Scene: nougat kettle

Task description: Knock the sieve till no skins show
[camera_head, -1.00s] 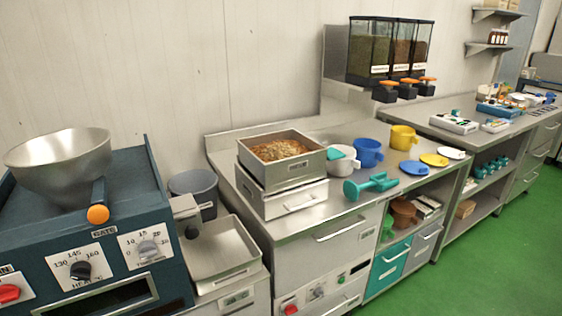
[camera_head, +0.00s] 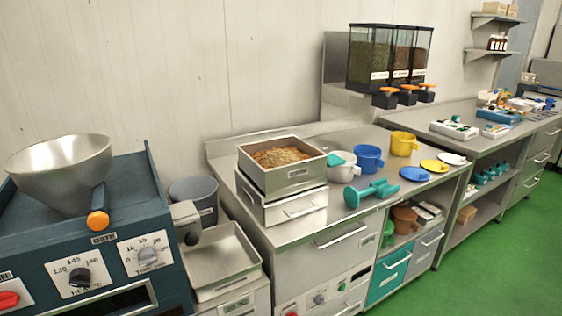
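The sieve appears to be the upper square metal box (camera_head: 298,180), which holds a layer of brown and orange bits (camera_head: 281,157). It sits on a lower metal box (camera_head: 299,209) with a front handle, on the steel counter. I cannot tell skins from nuts at this size. The lower box's inside is hidden. Neither of my grippers shows in the head view.
A blue machine with a metal hopper (camera_head: 60,170), a grey bin (camera_head: 195,196) and an empty tray (camera_head: 220,262) stand left. Dispensers (camera_head: 389,62) stand behind.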

